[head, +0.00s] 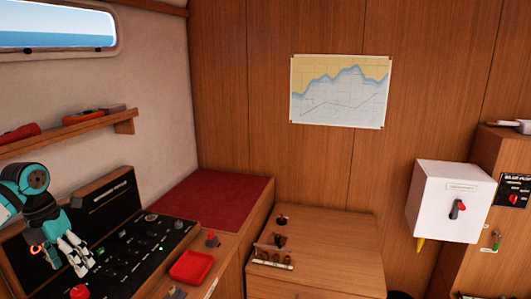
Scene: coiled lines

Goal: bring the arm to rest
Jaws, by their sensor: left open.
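My left gripper (77,257) is at the lower left, at the end of my teal and dark arm. It is open, its pale fingers pointing down over the black control panel (130,240). Nothing shows between the fingers. I cannot tell whether the fingertips touch the panel. My right gripper does not show.
A red tray (192,267) lies right of the panel. A red knob (79,292) is near my left gripper. A wooden cabinet (340,255) bears small fittings. A shelf (70,133) hangs above the panel. A white switch box (448,202) is on the right wall.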

